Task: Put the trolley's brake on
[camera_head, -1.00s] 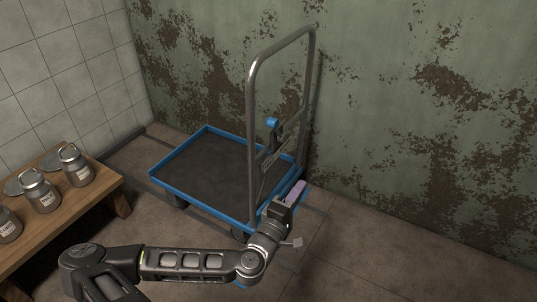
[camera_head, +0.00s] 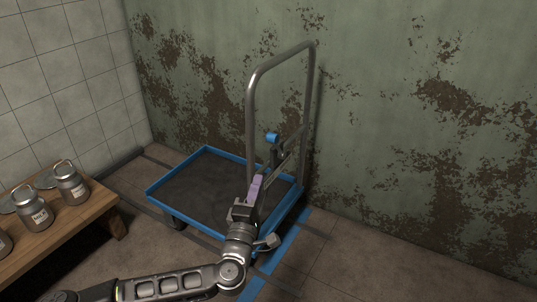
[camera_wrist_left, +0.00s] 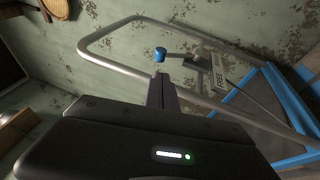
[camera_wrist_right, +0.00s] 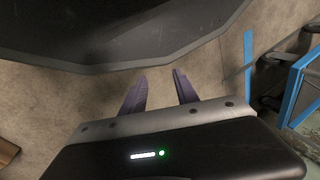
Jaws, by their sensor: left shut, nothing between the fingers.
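The trolley has a blue-rimmed deck (camera_head: 163,186) with a dark top and an upright grey tube handle (camera_head: 251,110). A brake lever with a blue knob (camera_head: 272,137) is mounted on the handle frame. In the left wrist view the knob (camera_wrist_left: 160,54) is near the fingertips, and a plate beside the lever (camera_wrist_left: 218,74) reads "FREE". My left gripper (camera_head: 256,182) is shut and empty, by the handle and below the knob in the picture; contact cannot be told. My right gripper (camera_wrist_right: 160,76) is open and empty, seen only in its wrist view.
A wooden bench (camera_head: 92,222) with several metal cans (camera_head: 72,183) stands at the left. A rusty green wall (camera_head: 410,130) is behind the trolley. A blue strip (camera_head: 285,255) lies on the floor to the right, where the floor is clear.

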